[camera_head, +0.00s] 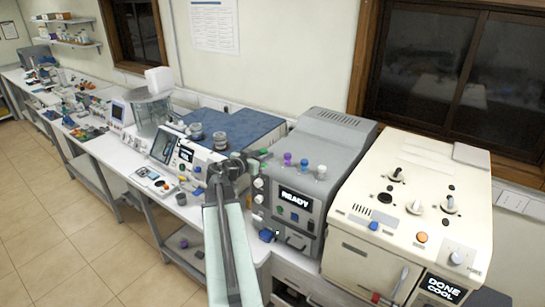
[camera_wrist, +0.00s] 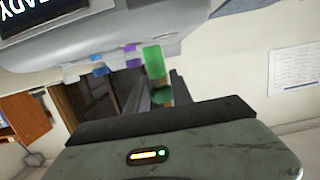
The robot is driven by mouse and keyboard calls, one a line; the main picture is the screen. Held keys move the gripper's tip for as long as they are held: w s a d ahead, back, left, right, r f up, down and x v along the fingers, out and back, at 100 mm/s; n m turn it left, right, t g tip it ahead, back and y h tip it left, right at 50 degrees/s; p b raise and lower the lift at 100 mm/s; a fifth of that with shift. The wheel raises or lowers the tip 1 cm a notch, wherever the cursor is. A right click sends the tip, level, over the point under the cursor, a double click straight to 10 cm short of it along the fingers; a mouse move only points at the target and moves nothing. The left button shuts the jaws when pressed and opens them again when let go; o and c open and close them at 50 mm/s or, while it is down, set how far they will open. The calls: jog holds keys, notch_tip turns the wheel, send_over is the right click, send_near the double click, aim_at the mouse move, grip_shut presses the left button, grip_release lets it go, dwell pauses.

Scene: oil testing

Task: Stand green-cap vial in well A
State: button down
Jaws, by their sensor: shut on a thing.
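My gripper (camera_head: 257,157) is beside the top of the grey machine (camera_head: 345,130) with the READY display, left of its row of caps. It is shut on the green-cap vial (camera_wrist: 153,62), whose green part stands out between the fingers in the tilted wrist view. In the head view only a small green spot (camera_head: 264,151) shows at the fingertips. Most of the vial's lower part is hidden. A purple cap (camera_head: 287,158), a blue cap (camera_head: 303,162) and a pale cap (camera_head: 321,171) stand in a row on the grey machine. I cannot tell which well is A.
A cream machine (camera_head: 420,190) reading DONE COOL stands close on the right. A blue-topped machine (camera_head: 235,130) with grey knobs is on the left. The white bench (camera_head: 130,165) runs far left with many small items. Floor is free in front.

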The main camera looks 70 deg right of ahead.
jog(key=d, duration=0.6)
jog(key=d+f, duration=0.1)
jog(key=d, duration=0.2)
jog(key=shift+b, duration=0.35)
jog(key=f+b, duration=0.4)
jog(key=shift+s+d, duration=0.1)
jog(key=shift+d, duration=0.1)
jog(key=shift+r, duration=0.3)
jog(key=shift+f, duration=0.2)
jog(key=c, duration=1.1)
grip_release()
jog(key=shift+r, duration=0.1)
